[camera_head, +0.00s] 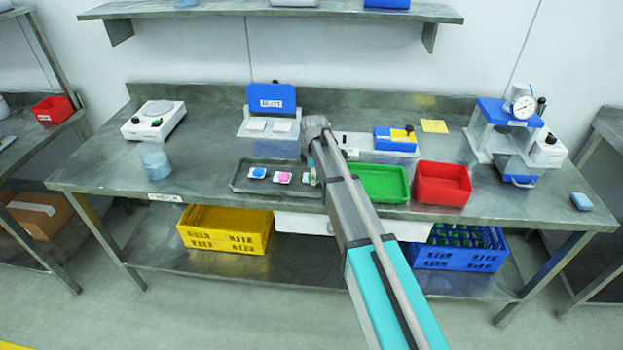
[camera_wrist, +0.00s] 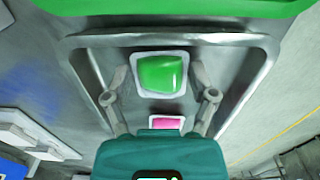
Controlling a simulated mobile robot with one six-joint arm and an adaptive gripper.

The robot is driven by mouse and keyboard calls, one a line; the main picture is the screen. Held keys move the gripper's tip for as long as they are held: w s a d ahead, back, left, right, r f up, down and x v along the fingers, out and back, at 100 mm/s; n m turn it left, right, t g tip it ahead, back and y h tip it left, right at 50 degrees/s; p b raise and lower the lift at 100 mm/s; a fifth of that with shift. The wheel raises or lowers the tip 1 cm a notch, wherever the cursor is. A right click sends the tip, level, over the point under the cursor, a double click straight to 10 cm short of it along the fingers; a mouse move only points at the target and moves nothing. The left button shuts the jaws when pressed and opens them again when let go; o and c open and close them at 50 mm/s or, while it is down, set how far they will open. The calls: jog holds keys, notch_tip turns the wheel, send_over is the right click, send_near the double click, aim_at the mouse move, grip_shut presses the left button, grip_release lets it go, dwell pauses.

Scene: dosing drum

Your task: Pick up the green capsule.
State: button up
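The green capsule (camera_wrist: 161,73) sits in a small white square holder (camera_wrist: 139,87) on the dark grey tray (camera_wrist: 250,42) in the wrist view. My gripper (camera_wrist: 160,92) is open, with one finger on each side of the green capsule and its holder. I cannot tell whether the fingers touch the holder. In the head view my arm hides most of the green capsule at the right end of the tray (camera_head: 240,186).
A pink capsule (camera_head: 283,177) and a blue capsule (camera_head: 257,173) sit left of it in white holders. A green tray (camera_head: 380,183) and a red bin (camera_head: 442,184) stand to the right. A scale (camera_head: 153,120) and a blue-topped press (camera_head: 510,120) stand farther out.

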jog(key=c, duration=0.4)
jog(key=shift+o, duration=0.2)
jog(key=shift+r, duration=0.2)
jog(key=shift+r+p, duration=0.75)
jog(key=shift+p, duration=0.2)
jog(key=s+d+r+p, duration=0.2)
jog(key=s+r+p, duration=0.3)
jog(key=s, duration=0.1)
jog(key=s+d+r+p, duration=0.3)
jog(key=s+r+p, duration=0.3)
jog(key=s, duration=0.1)
jog(key=shift+d, duration=0.35)
jog(key=shift+w, duration=0.1)
